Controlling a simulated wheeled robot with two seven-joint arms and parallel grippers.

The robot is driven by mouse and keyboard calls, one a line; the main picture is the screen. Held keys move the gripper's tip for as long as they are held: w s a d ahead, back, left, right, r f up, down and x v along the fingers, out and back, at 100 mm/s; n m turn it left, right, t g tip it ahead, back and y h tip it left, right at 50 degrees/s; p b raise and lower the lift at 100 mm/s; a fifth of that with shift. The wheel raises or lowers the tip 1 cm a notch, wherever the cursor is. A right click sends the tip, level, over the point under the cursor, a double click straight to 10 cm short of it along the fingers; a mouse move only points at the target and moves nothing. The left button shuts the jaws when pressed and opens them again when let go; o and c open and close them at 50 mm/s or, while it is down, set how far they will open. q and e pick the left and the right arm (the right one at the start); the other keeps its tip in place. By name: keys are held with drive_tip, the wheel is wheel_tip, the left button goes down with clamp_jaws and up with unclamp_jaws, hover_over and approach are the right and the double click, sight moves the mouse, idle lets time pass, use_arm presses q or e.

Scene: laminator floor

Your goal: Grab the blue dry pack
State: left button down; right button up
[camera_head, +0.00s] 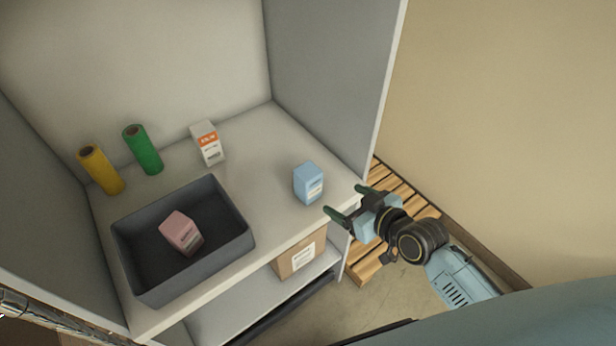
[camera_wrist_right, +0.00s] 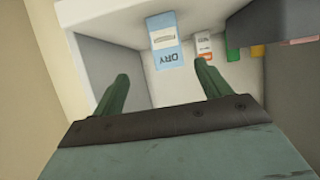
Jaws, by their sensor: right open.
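The blue dry pack (camera_head: 308,183) stands upright on the shelf near its right front edge in the head view. It also shows at the top of the right wrist view (camera_wrist_right: 166,42), with "DRY" on its label, beyond the fingertips. My right gripper (camera_head: 346,203) is open and empty, just in front and to the right of the pack, at the shelf edge and not touching it. In the wrist view its two green fingers (camera_wrist_right: 162,88) are spread apart. My left gripper is not in view; only a metallic part shows at the lower left edge.
A dark bin (camera_head: 240,243) with a pink box (camera_head: 181,232) inside stands left on the shelf (camera_head: 262,190). Behind are a yellow roll (camera_head: 100,170), a green roll (camera_head: 143,150) and a white-orange box (camera_head: 207,143). A side wall (camera_head: 335,75) bounds the right. A carton (camera_head: 300,257) sits below.

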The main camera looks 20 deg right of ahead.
sight(315, 177)
drive_tip(key=w+a, duration=0.1)
drive_tip(key=w, duration=0.1)
drive_tip(key=w+a, duration=0.1)
drive_tip(key=w, duration=0.1)
drive_tip(key=w+a, duration=0.1)
drive_tip(key=w, duration=0.1)
drive_tip(key=shift+w, duration=0.1)
drive_tip(key=shift+a+r+x, duration=0.1)
drive_tip(key=shift+r+x, duration=0.05)
drive_tip(key=shift+x, duration=0.9)
drive_tip(key=shift+a+r+x, duration=0.15)
drive_tip(key=shift+x, duration=0.95)
drive_tip(key=shift+a+r+x, duration=0.1)
drive_tip(key=shift+r+x, duration=0.05)
drive_tip(key=shift+x, duration=0.9)
drive_tip(key=shift+w, duration=0.1)
drive_tip(key=c, duration=1.2)
